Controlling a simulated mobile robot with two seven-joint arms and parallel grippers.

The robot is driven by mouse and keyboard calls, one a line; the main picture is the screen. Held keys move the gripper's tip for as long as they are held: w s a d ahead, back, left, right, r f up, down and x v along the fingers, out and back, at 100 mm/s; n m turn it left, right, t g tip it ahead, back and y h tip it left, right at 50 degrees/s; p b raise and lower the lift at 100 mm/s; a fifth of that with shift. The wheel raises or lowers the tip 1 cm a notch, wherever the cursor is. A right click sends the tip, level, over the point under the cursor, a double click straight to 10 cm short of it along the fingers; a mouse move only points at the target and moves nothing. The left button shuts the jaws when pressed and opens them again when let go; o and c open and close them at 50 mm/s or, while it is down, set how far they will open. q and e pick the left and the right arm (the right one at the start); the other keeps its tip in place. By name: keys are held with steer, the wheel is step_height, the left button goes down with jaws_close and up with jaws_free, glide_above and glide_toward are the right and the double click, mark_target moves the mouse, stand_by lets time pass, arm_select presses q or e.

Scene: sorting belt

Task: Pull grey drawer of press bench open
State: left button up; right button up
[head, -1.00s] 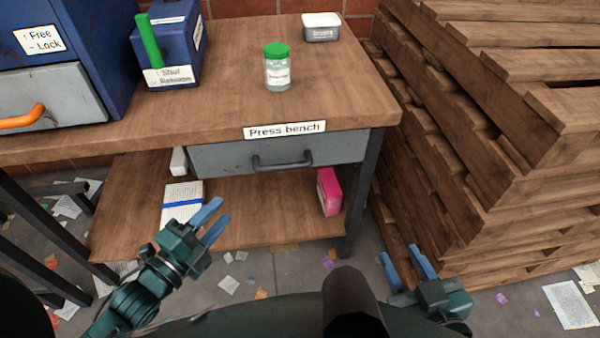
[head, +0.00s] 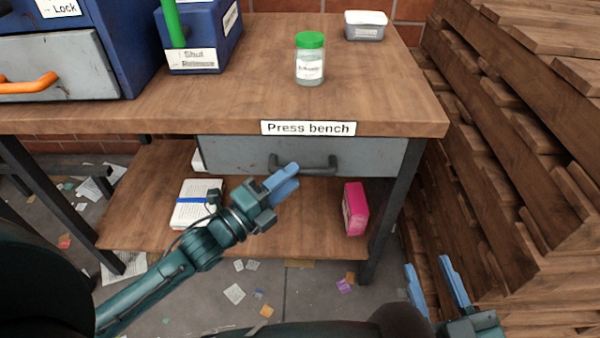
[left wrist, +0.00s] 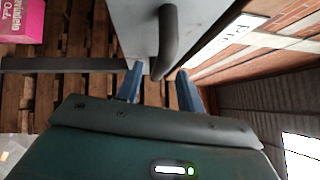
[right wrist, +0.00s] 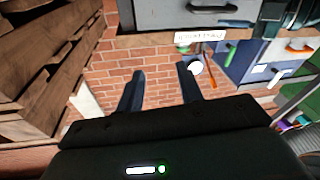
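The grey drawer (head: 370,157) sits shut under the press bench top (head: 390,110), below the "Press bench" label. Its dark bar handle (head: 318,163) runs across the front. My left gripper (head: 284,177) is at the left end of the handle, its fingers covering part of it. In the left wrist view the handle (left wrist: 168,42) comes down between the spread fingers of the left gripper (left wrist: 160,82); contact cannot be told. My right gripper (head: 435,275) is open and empty, low at the right, away from the drawer.
A green-lidded jar (head: 310,65), a grey tub (head: 366,26) and a blue box (head: 205,40) stand on the bench top. The lower shelf holds a pink box (head: 355,208) and a strapped white stack (head: 197,204). Wooden pallets (head: 530,150) stand close on the right.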

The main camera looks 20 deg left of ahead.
arm_select(q)
steer(key=shift+x, duration=1.9)
steer(key=shift+c, duration=0.4)
jaws_close()
